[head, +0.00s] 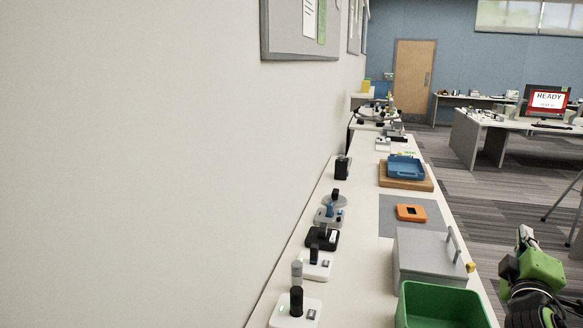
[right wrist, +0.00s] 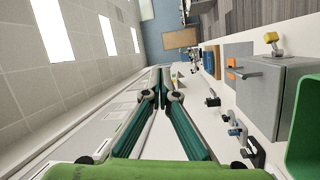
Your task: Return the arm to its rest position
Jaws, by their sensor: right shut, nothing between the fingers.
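My right gripper (head: 524,238) shows at the lower right of the head view, raised at the right side of the bench and apart from the things on it. In the right wrist view its two fingers (right wrist: 161,82) come together at the tips with nothing between them. The gripper is shut and empty. My left gripper is not in either view.
A long white bench (head: 364,228) runs along the wall.

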